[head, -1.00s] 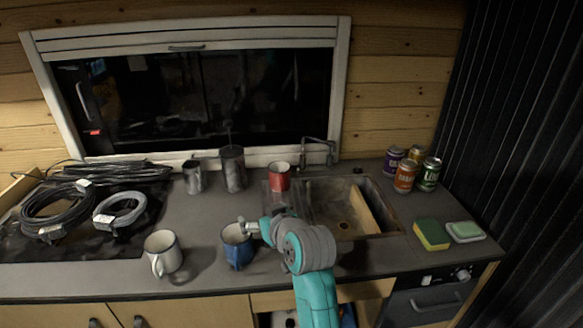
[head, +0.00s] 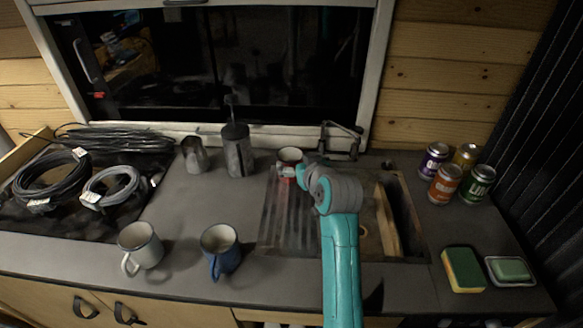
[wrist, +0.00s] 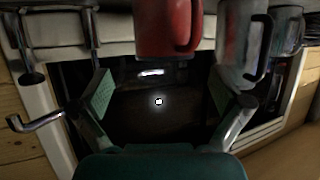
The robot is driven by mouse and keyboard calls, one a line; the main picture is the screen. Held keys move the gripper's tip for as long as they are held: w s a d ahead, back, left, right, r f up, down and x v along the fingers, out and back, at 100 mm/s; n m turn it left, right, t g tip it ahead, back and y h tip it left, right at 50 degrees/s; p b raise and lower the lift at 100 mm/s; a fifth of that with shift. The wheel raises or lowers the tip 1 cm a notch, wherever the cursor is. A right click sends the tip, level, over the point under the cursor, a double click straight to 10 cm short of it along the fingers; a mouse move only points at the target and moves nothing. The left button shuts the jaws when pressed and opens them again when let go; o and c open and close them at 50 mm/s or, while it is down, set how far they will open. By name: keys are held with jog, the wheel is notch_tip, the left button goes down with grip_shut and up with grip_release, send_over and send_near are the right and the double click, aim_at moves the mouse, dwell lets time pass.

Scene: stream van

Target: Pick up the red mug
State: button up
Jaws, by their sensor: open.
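The red mug (head: 289,156) stands upright at the back of the counter, by the left rear corner of the sink, partly hidden behind my gripper. My gripper (head: 288,172) is just in front of it in the head view. In the wrist view my gripper (wrist: 162,96) is open with nothing between its two fingers. The red mug (wrist: 166,28) shows there at the top middle, its handle to the right, beyond the fingertips. I cannot tell whether the fingers touch it.
A tall grey canister (head: 238,152) and a metal cup (head: 195,155) stand left of the red mug. The tap (head: 341,140) is close on its right. White (head: 141,246) and blue (head: 221,250) mugs stand in front. Cans (head: 445,184) and sponge (head: 463,270) are at right.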

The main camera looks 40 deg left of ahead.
aim_at(287, 152)
jog(key=shift+s+x, duration=0.1)
jog(key=shift+x, duration=1.45)
jog(key=shift+s+x, duration=0.15)
jog(key=shift+x, duration=1.4)
jog(key=shift+a, duration=0.2)
jog(key=c, duration=1.3)
jog(key=shift+c, duration=1)
jog(key=shift+r, duration=0.2)
